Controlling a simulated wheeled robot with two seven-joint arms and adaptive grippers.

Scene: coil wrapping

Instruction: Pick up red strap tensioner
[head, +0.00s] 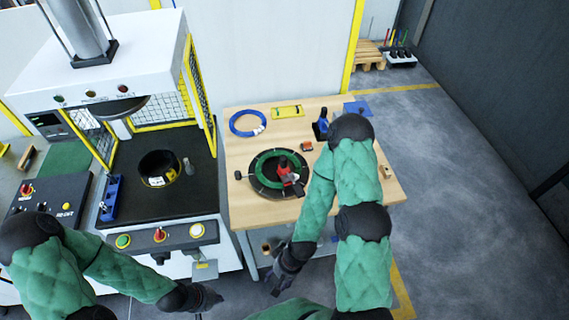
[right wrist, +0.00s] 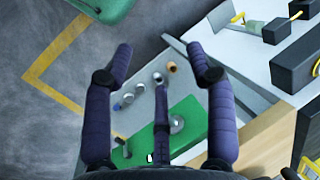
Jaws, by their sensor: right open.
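The red strap tensioner (head: 287,172) is a red and black tool on the round dark turntable (head: 262,192), at the right part of the green coil (head: 265,163). My right gripper (head: 277,287) is low in front of the wooden table, below and apart from the tensioner. In the right wrist view its fingers are spread with nothing between them (right wrist: 160,52). My left gripper (head: 215,298) is at the bottom, in front of the press machine. It is small and dark, so its fingers are hard to make out. I cannot pick out the tensioner in the right wrist view.
The wooden table (head: 375,195) also carries a blue coil (head: 247,123), a yellow item (head: 287,111), and a dark blue tool (head: 321,128) close to my right arm. The press machine (head: 160,215) stands left, holding a black ring (head: 159,168). Grey floor is open at right.

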